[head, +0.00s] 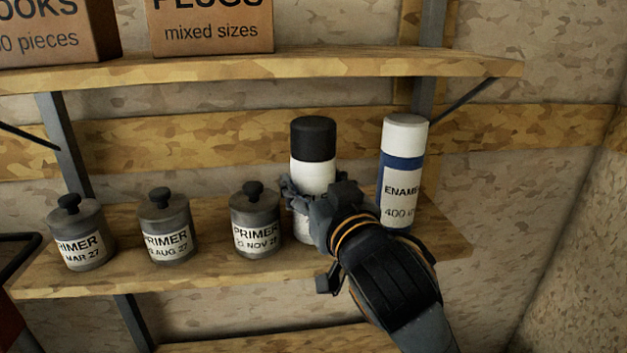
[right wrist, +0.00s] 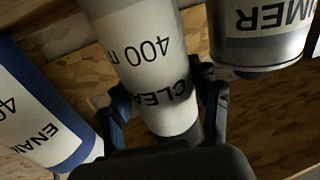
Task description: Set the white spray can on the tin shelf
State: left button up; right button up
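The white spray can (head: 313,172) with a black cap stands upright at the lower shelf, the tin shelf (head: 190,278), between a primer tin and a blue-and-white can. My right gripper (head: 318,195) is around its body, a finger on each side, and looks shut on it. In the right wrist view the spray can (right wrist: 145,50) shows upside down, labelled CLEAR 400, with the fingers against both sides. Its base appears at shelf height; the gripper partly hides it, so I cannot tell whether it bears on the board. My left gripper is not in view.
Several grey primer tins (head: 255,222) stand in a row to the left, the nearest close to the spray can. The blue-and-white enamel can (head: 401,165) stands close on the right. An upper shelf (head: 330,66) with cardboard boxes (head: 212,30) hangs above.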

jog(key=shift+o, duration=1.3)
jog(key=shift+d+r, duration=0.1)
jog(key=shift+s+r, duration=0.1)
jog(key=shift+s, duration=0.05)
jog(key=b+v, duration=1.1)
jog(key=b, duration=0.1)
jog(key=shift+s+d+b, duration=0.15)
jog(key=shift+s+b, duration=0.15)
jog(key=shift+b, duration=0.05)
